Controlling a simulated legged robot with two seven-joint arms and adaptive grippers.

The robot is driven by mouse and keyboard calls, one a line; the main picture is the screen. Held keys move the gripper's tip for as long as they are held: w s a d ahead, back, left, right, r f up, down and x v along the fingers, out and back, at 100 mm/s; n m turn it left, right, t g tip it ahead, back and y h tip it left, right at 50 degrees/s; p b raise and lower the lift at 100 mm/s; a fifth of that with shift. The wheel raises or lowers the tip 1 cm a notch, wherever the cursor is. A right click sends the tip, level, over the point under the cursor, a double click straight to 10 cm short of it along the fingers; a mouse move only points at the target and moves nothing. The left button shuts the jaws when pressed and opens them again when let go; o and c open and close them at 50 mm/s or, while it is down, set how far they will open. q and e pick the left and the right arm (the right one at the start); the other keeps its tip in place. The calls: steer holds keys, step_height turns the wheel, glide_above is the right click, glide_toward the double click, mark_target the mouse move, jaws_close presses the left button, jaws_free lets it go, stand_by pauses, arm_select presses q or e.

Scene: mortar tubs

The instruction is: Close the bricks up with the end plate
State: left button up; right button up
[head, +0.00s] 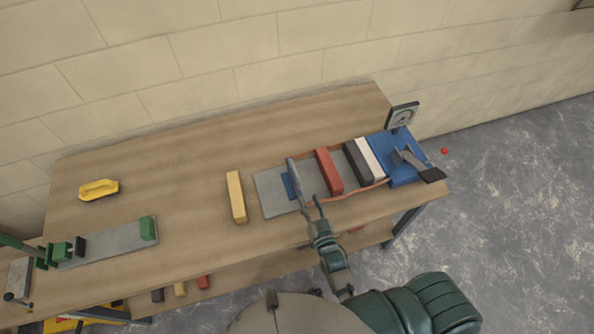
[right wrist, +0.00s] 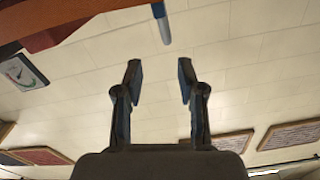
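A dark grey brick (head: 357,161) and a white brick (head: 371,156) stand side by side farther right. My right gripper (head: 313,203) is at the front edge of the bed, near the plate. In the right wrist view it (right wrist: 160,75) is open and empty, with a blue-grey bar (right wrist: 163,25) beyond the fingertips. My left gripper is not in view.
A blue block with a dark lever (head: 410,160) and a dial gauge (head: 403,116) end the press at the right. A reddish rail (head: 350,193) runs along its front. A yellow brick (head: 236,196), a yellow float (head: 98,189) and a green clamp (head: 148,228) lie farther left.

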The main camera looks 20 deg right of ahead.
glide_toward(292, 162)
steer(key=w, duration=0.1)
steer(key=w+a, duration=0.1)
steer(key=w, duration=0.3)
steer(key=shift+w+a+f, duration=0.15)
steer(key=shift+w+f, duration=0.1)
steer(key=shift+f, duration=0.1)
steer(key=shift+w, duration=0.3)
steer(key=shift+w+d+f, duration=0.1)
steer(key=shift+w+d, duration=0.05)
steer(key=shift+d, duration=0.7)
steer(key=c, duration=0.4)
steer(key=shift+a, duration=0.25)
jaws_close()
steer(key=shift+a, duration=0.35)
steer(key=shift+d+p, duration=0.3)
steer(key=shift+d, duration=0.05)
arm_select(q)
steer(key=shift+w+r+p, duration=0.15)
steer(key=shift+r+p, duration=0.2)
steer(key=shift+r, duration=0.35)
arm_select(e)
steer(key=d, duration=0.9)
steer(key=shift+d, duration=0.25)
